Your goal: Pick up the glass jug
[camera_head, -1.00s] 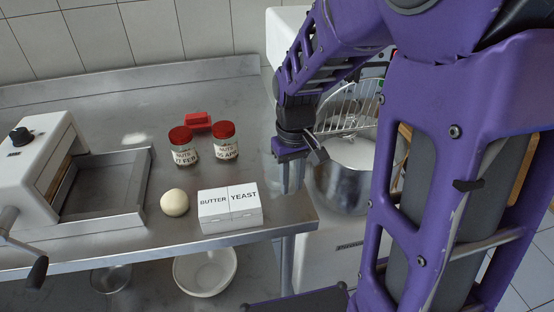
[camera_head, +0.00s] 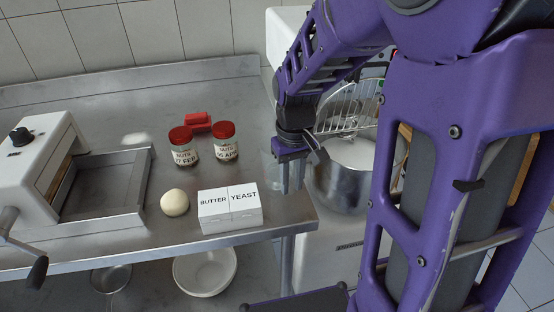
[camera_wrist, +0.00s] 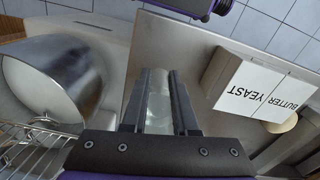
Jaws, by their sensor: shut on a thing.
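The glass jug is clear and hard to make out. In the wrist view, a pale see-through part of the glass jug (camera_wrist: 158,105) shows between the two dark fingers. My gripper (camera_wrist: 161,75) is shut on it. In the head view my gripper (camera_head: 291,186) points down at the right end of the steel table, beside the mixer bowl. A faint clear outline of the jug (camera_head: 268,168) shows just left of the fingers there. Most of its shape cannot be told, nor whether its base touches the table.
A white butter and yeast box (camera_head: 230,210) stands left of my gripper. The mixer's steel bowl (camera_head: 340,187) and wire guard (camera_head: 347,112) are close on the right. Two red-lidded jars (camera_head: 183,148), a dough ball (camera_head: 175,203) and a dough sheeter (camera_head: 40,165) are farther left.

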